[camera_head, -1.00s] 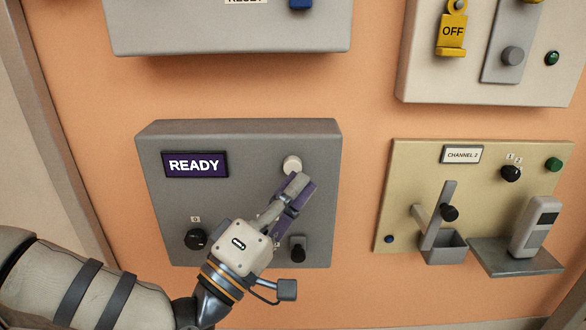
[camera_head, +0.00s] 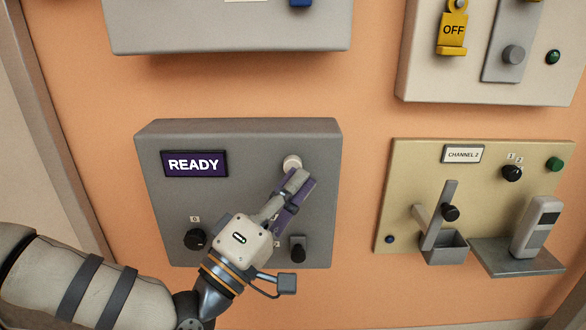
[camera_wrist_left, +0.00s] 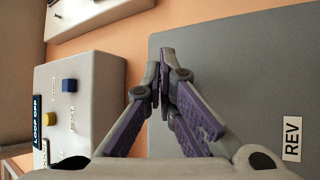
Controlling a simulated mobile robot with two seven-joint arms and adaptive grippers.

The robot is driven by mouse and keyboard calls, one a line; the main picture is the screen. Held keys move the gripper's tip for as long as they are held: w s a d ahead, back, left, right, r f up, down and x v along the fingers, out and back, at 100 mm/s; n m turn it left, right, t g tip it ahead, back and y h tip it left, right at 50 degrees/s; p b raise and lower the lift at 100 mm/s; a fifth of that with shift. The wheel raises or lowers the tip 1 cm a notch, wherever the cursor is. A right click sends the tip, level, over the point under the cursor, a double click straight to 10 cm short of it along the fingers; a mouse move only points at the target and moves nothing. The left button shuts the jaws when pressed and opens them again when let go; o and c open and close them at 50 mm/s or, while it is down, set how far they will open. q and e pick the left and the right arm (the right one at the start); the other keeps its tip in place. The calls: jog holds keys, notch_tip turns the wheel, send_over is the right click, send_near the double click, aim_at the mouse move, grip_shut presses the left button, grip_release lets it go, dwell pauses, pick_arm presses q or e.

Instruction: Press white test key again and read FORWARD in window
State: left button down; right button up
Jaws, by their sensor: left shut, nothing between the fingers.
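The white test key (camera_head: 292,162) is a round button at the upper right of the grey box (camera_head: 240,136). The window (camera_head: 194,164) on the same box reads READY in white on dark purple. My left gripper (camera_head: 303,176) is shut and empty, its fingertips just below the white key; I cannot tell whether they touch it. In the left wrist view its closed fingers (camera_wrist_left: 165,62) stand before the grey panel, and the key is hidden. A REV label (camera_wrist_left: 292,139) shows there at the right. My right gripper is not in view.
A black knob (camera_head: 195,239) and a black switch (camera_head: 297,249) sit low on the grey box. To the right is a beige CHANNEL 2 panel (camera_head: 400,170) with a lever and a tray. Another box (camera_head: 220,36) hangs above. Orange wall separates them.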

pick_arm(q)
jog(key=shift+w, duration=0.5)
dwell(0.5)
jog(key=shift+s+p, duration=0.3)
jog(key=shift+s, duration=0.65)
jog(key=s+p, duration=0.2)
jog(key=s, duration=0.4)
jog(key=shift+p, duration=0.35)
